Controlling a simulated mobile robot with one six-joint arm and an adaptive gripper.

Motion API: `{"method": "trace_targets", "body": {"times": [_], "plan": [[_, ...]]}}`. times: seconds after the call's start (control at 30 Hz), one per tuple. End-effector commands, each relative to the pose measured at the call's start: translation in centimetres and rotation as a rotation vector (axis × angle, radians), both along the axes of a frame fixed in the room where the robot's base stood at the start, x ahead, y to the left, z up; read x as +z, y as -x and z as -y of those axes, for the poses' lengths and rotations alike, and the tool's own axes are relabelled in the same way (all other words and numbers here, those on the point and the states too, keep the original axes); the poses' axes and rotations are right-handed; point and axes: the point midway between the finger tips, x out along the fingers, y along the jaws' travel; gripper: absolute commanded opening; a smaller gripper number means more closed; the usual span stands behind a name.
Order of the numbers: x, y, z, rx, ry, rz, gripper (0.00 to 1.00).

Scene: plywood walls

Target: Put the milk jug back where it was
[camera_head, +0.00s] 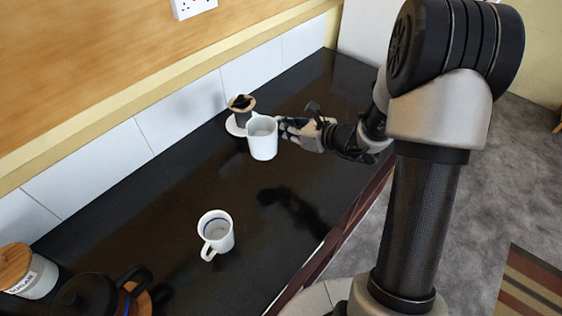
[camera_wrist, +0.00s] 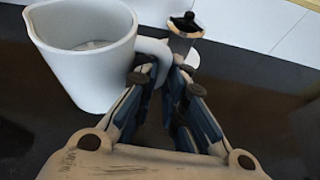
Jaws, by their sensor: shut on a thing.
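The white milk jug (camera_head: 263,143) is in my gripper (camera_head: 284,127), over the far part of the black counter (camera_head: 175,195). It is upright or nearly so, with its open top facing up. In the wrist view the jug (camera_wrist: 88,75) fills the upper left, and its handle is between the fingertips of my gripper (camera_wrist: 160,75). The fingers are shut on the handle. The jug looks raised above the counter, but its exact height is hard to tell.
A white mug (camera_head: 217,236) stands nearer. A sugar jar (camera_head: 37,280) and a dark pot (camera_head: 88,297) are at lower left. The counter's middle is clear.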

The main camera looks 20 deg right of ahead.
Motion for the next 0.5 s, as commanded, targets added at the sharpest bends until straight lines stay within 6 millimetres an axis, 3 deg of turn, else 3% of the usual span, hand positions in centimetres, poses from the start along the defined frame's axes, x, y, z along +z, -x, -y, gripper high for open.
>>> {"method": "trace_targets", "body": {"times": [0.03, 0.2, 0.5], "plan": [[-1.8, 0.0, 0.0, -0.002, -0.004, -0.003, 0.00], [-5.6, 0.0, 0.0, -0.001, -0.003, 0.001, 0.00], [-8.1, -0.1, 0.0, -0.001, -0.001, 0.003, 0.00]]}}
